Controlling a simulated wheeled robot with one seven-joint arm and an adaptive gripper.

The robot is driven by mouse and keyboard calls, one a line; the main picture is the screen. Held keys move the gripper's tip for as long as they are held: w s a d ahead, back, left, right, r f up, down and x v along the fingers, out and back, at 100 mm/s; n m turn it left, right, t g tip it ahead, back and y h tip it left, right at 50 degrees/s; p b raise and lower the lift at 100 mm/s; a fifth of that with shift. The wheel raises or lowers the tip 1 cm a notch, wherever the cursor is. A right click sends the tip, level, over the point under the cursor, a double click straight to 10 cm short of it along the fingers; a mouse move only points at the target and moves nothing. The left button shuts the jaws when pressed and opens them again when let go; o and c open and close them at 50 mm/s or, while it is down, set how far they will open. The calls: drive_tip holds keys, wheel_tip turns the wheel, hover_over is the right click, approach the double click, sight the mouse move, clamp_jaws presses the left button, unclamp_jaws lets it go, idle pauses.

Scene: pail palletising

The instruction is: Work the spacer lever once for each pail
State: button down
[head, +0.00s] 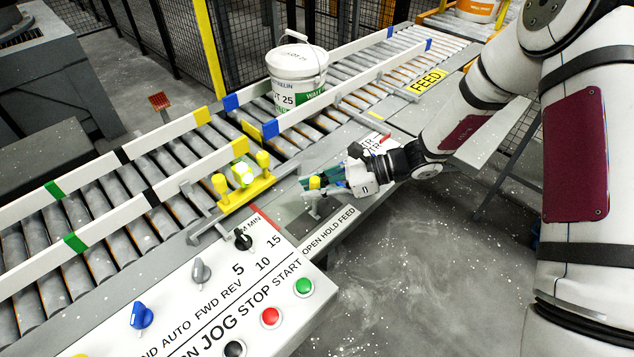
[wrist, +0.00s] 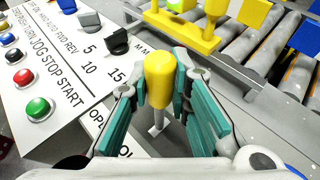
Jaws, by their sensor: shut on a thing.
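My gripper (head: 318,182) has its teal fingers closed around the yellow knob of the spacer lever (wrist: 160,80), beside the conveyor and the control panel. In the wrist view the knob stands between the finger pads, with a thin grey stem and foot below it. A plate lettered OPEN HOLD FEED lies beside the lever, partly hidden by the gripper in the wrist view. A white lidded pail (head: 297,72) with a green label and a wire handle stands upright on the roller conveyor between the blue-ended rails. Another pail, white and orange (head: 478,9), is cut off at the top edge.
The control panel (head: 215,300) with knobs and coloured buttons lies close to the gripper. A yellow bracket (head: 245,190) with upright yellow posts stands at the conveyor's side. The roller lane (head: 100,215) at lower left is empty. Grey floor is open at lower right.

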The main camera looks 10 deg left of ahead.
drive_tip(key=shift+s, duration=0.1)
idle(0.3)
drive_tip(key=c, duration=1.5)
unclamp_jaws()
drive_tip(key=shift+o, duration=0.2)
drive_tip(key=v, duration=1.2)
